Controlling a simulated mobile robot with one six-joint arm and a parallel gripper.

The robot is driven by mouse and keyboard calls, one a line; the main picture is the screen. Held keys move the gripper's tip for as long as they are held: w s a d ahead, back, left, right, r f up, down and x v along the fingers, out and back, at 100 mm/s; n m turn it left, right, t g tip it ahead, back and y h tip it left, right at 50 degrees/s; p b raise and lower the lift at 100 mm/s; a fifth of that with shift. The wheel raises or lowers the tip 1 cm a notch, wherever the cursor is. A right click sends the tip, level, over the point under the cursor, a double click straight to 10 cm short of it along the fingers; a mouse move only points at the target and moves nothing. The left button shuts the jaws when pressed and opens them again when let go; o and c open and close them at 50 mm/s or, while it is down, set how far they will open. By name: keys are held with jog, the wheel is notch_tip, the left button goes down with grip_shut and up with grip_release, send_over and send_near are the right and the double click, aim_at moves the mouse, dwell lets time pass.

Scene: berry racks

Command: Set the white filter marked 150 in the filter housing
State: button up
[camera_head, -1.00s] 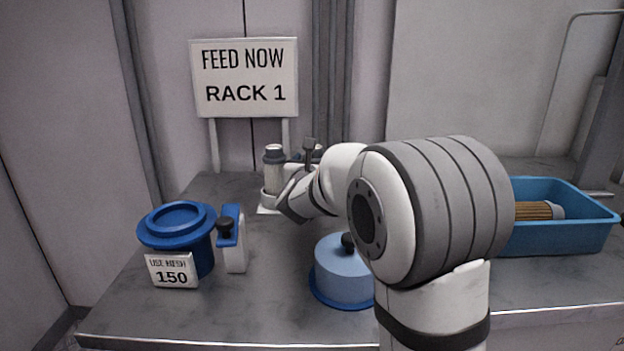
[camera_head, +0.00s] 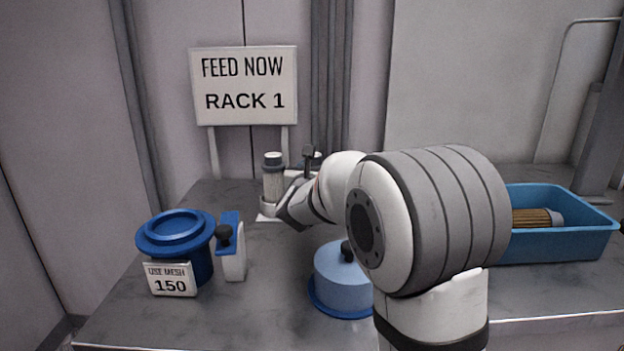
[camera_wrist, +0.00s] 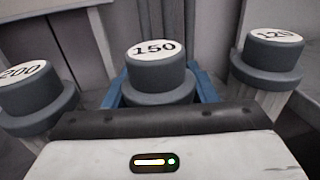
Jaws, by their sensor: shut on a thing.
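The white filter marked 150 (camera_wrist: 158,75) stands upright in the middle of the wrist view, showing its grey cap and white label. The blue fingers of my gripper (camera_wrist: 160,90) are on both sides of this cap, shut on it. The filter housing (camera_head: 176,236) is a blue, wide-rimmed cup at the left of the bench, with a "USE MESH 150" card (camera_head: 170,280) in front. My gripper is well behind it and to its right.
A filter marked 200 (camera_wrist: 30,90) stands left of the gripper; another, seemingly marked 120 (camera_wrist: 272,58), stands right. A light blue lid (camera_head: 340,282) with a black knob sits mid-bench. A blue bin (camera_head: 570,240) at right holds a brown filter (camera_head: 532,218). A RACK 1 sign (camera_head: 245,86) stands behind.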

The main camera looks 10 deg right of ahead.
notch_tip(320, 180, up, 10)
jog(key=p, duration=0.3)
